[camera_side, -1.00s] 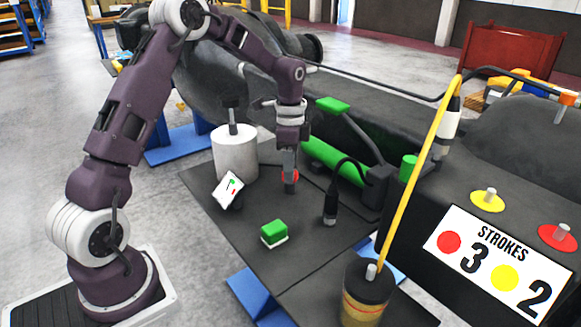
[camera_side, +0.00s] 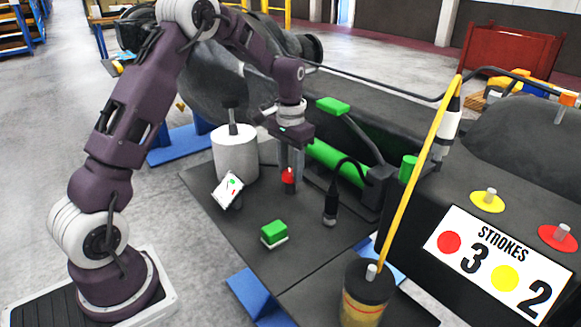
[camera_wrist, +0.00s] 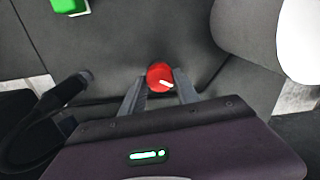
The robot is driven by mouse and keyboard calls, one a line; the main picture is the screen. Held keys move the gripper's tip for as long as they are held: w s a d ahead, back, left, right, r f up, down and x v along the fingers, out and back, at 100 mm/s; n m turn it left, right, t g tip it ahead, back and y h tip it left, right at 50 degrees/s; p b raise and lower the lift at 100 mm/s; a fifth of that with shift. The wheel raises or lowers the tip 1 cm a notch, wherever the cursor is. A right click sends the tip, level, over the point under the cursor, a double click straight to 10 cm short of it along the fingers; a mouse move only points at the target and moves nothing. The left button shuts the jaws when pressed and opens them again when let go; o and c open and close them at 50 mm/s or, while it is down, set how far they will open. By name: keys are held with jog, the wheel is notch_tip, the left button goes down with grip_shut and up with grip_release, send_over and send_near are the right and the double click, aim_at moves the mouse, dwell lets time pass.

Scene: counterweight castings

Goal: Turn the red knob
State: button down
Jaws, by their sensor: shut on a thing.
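The red knob (camera_side: 288,176) stands on the dark table in the side view, below my wrist. My gripper (camera_side: 290,182) points down at it, with its fingers around the knob. In the wrist view the red knob (camera_wrist: 160,77) shows as a round red top with a white pointer mark angled toward the lower right. The fingertips of my gripper (camera_wrist: 160,80) are on its left and right sides, shut on it.
A white cylinder (camera_side: 235,158) and a tilted white card (camera_side: 229,190) stand to the left. A green block (camera_side: 274,233) lies in front. A black handheld tool (camera_side: 331,205) with a cable stands to the right. A sign (camera_side: 497,262) reads STROKES 3 2.

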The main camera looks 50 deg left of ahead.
aim_at(290, 172)
jog(key=n, duration=0.5)
jog(key=shift+n, duration=0.3)
dwell(0.4)
jog(key=shift+r, duration=0.1)
jog(key=c, duration=0.9)
grip_release()
notch_tip(290, 172, up, 7)
